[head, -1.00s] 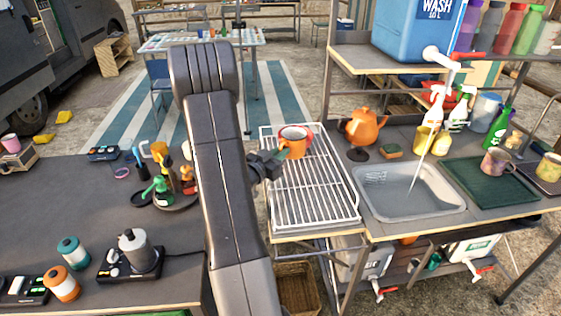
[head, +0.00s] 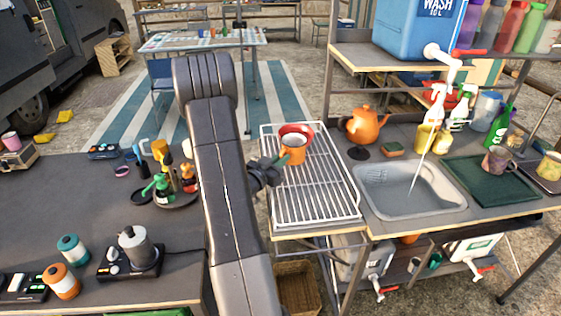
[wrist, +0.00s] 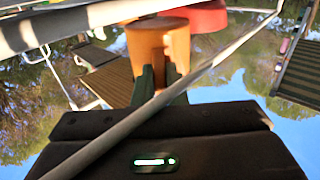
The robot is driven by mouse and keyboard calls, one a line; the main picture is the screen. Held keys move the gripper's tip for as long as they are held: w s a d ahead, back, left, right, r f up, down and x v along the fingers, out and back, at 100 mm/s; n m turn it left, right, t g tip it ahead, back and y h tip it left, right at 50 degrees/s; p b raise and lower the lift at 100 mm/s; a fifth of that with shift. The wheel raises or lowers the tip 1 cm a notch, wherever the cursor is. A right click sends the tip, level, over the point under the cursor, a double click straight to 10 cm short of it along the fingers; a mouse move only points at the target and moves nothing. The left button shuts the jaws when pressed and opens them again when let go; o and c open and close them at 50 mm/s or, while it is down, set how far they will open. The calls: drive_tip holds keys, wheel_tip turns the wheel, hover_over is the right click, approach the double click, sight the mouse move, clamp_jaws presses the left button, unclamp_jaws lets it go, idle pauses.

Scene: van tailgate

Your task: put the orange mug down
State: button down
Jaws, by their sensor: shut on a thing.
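The orange mug (head: 293,154) is upright over the white wire dish rack (head: 322,205), toward its back left. I cannot tell whether its base touches the wires. My gripper (head: 276,164) reaches in from the left and is shut on the mug. In the wrist view the mug (wrist: 157,52) sits between the fingertips of my gripper (wrist: 159,82), and a pale bar crosses close in front of the camera. A red bowl (head: 297,129) is just behind the mug on the rack. It also shows beside the mug in the wrist view (wrist: 208,18).
An orange teapot (head: 365,126) and a sponge (head: 392,149) stand right of the rack. A sink basin (head: 410,195) and a green tray (head: 490,183) with a patterned mug (head: 498,160) lie further right. The rack's front is bare.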

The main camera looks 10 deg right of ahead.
drive_tip(key=shift+s+f, duration=0.3)
drive_tip(key=shift+f, duration=0.45)
drive_tip(key=c, duration=1.5)
unclamp_jaws()
drive_tip(key=shift+f, duration=0.1)
drive_tip(key=shift+w+r+p, duration=0.1)
drive_tip(key=shift+r+p, duration=0.6)
drive_tip(key=shift+p, duration=0.1)
drive_tip(key=b+v, duration=0.1)
drive_tip(key=v, duration=0.5)
drive_tip(key=b+v, duration=0.1)
drive_tip(key=v, duration=0.4)
drive_tip(key=shift+s+a+r, duration=0.2)
drive_tip(key=shift+a, duration=0.15)
